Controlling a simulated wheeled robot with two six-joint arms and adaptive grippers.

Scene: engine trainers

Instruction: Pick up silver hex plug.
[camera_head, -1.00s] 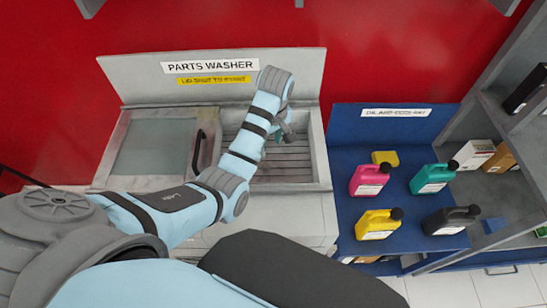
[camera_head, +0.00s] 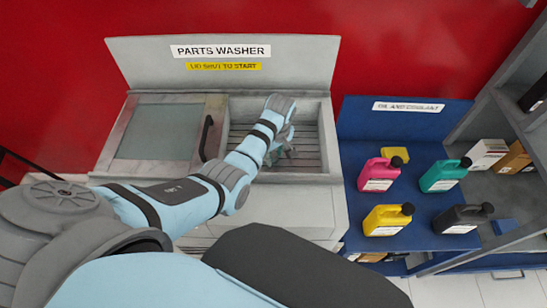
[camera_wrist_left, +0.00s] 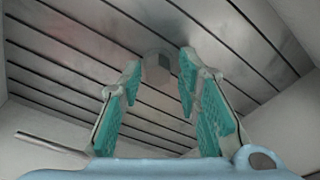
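The silver hex plug (camera_wrist_left: 156,68) shows in the left wrist view as a small pale grey piece on the slatted floor of the washer basin. It lies just beyond my fingertips, near the gap between them. In the head view I cannot make it out; my arm and gripper cover that area. My left gripper (camera_head: 284,152) is down in the open basin in the head view. In the left wrist view the left gripper (camera_wrist_left: 158,78) is open, its two teal-padded fingers apart with nothing held between them. My right gripper is not in view.
The parts washer's basin rim (camera_head: 334,150) surrounds my gripper. Its lid (camera_head: 155,132) with a dark handle is at left. A thin grey rod (camera_wrist_left: 48,142) shows low in the wrist view. A blue bench (camera_head: 420,155) with several bottles stands at right.

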